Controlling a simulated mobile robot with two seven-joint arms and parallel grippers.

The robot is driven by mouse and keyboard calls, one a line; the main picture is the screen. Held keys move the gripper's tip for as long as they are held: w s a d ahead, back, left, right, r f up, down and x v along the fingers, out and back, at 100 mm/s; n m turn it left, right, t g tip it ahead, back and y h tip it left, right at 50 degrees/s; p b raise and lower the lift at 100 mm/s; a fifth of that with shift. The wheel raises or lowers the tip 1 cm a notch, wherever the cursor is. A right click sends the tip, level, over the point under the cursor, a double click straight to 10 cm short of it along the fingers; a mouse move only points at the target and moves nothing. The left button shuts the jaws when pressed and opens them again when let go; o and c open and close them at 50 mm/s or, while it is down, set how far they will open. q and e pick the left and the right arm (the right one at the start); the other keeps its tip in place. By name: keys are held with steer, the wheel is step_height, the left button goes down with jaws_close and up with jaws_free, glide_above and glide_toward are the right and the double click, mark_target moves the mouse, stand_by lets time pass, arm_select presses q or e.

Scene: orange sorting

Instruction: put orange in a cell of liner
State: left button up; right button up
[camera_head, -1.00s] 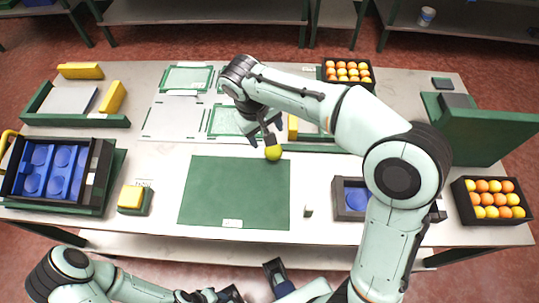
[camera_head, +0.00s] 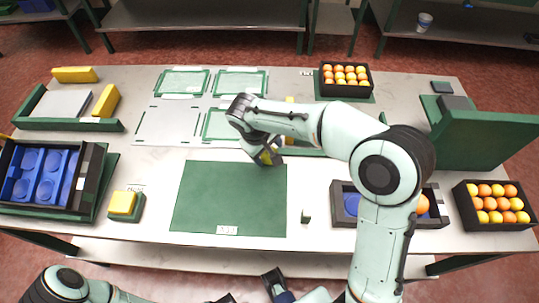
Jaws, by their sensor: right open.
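My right gripper (camera_head: 268,152) is low at the back right edge of the green mat (camera_head: 229,199). It is open, with a yellow-green fruit (camera_head: 267,157) at its fingers, mostly hidden; I cannot tell whether they touch. A black crate with a blue liner with round cells (camera_head: 40,173) stands at the left. Another black crate (camera_head: 345,215) at the right shows a blue liner cell (camera_head: 352,204) and an orange (camera_head: 422,204); my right arm hides its middle. My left gripper (camera_head: 226,299) is barely in view at the bottom edge.
Full crates of oranges stand at the right (camera_head: 491,228) and at the back (camera_head: 345,94). A yellow block on a green base (camera_head: 123,204) is left of the mat. A green stand (camera_head: 485,135) rises at the right. The mat is clear.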

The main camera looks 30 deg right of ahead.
steer(key=shift+x, duration=1.45)
steer(key=c, duration=0.9)
steer(key=shift+c, duration=0.2)
steer(key=shift+r, duration=0.15)
step_height(320, 180, up, 20)
steer(key=p, duration=0.3)
